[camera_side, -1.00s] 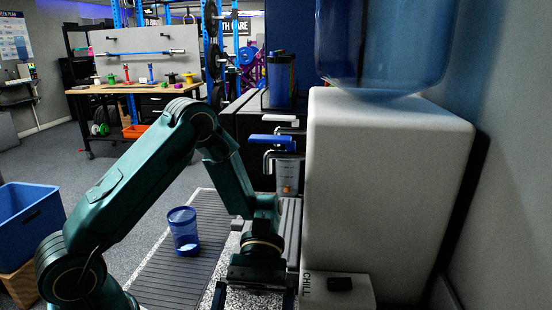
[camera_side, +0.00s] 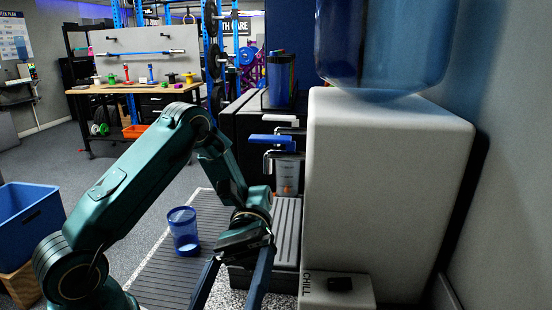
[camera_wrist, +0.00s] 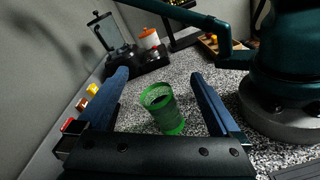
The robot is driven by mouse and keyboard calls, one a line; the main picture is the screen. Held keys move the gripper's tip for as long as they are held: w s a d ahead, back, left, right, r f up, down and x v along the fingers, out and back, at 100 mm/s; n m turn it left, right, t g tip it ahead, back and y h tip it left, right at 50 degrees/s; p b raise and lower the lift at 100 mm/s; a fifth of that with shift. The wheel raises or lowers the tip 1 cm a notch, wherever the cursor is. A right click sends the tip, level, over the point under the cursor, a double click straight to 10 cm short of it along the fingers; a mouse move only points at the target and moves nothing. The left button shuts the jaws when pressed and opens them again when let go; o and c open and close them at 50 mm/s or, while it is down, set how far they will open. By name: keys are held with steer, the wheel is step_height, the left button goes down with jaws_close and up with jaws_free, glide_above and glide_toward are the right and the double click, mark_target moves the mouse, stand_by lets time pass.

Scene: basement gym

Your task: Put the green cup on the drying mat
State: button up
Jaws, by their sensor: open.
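The green cup (camera_wrist: 162,110) is a see-through green tumbler standing on the speckled counter in the wrist view. It appears between the two dark blue fingers of my gripper (camera_wrist: 160,76), with a gap on each side; how far it lies below them is hard to tell. My gripper (camera_side: 227,298) is open and empty, its fingers pointing down at the bottom of the side view. The green cup does not show in the side view. The drying mat (camera_side: 165,276) is a grey ridged mat left of my gripper, with a blue cup (camera_side: 184,232) upright on it.
A white water dispenser (camera_side: 385,190) stands right of my gripper, with taps and a drip tray (camera_side: 288,225) behind. A blue crate (camera_side: 28,220) is at far left.

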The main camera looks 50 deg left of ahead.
steer(key=w+a+r+n+t+y, duration=0.15)
steer(key=a+n+t+y, duration=0.25)
steer(key=a+t+y, duration=0.5)
steer(key=d+f+m+y, duration=0.1)
steer(key=d+f, duration=0.1)
steer(key=d, duration=0.1)
steer(key=d+f+t+y, duration=0.1)
steer(key=d+f, duration=0.1)
steer(key=f, duration=0.1)
steer(key=d+f+m+t+y, duration=0.1)
steer(key=d+f, duration=0.2)
steer(key=shift+w+d+m, duration=0.3)
steer(key=shift+d, duration=0.05)
steer(key=d, duration=0.1)
steer(key=s+d+f+m+t, duration=0.1)
steer(key=d, duration=0.1)
steer(key=s+d+t, duration=0.1)
steer(key=d, duration=0.1)
steer(key=shift+d+f+m, duration=0.25)
steer(key=shift+m, duration=0.05)
steer(key=s+r+m, duration=0.1)
steer(key=s+d+r+m+t, duration=0.1)
steer(key=shift+s+d, duration=0.25)
steer(key=shift+s, duration=0.05)
steer(key=shift+s+m, duration=0.15)
steer(key=shift+m, duration=0.25)
steer(key=shift+w+f, duration=0.15)
steer(key=shift+f, duration=1.1)
steer(key=shift+w+f, duration=0.1)
steer(key=shift+f, duration=1.15)
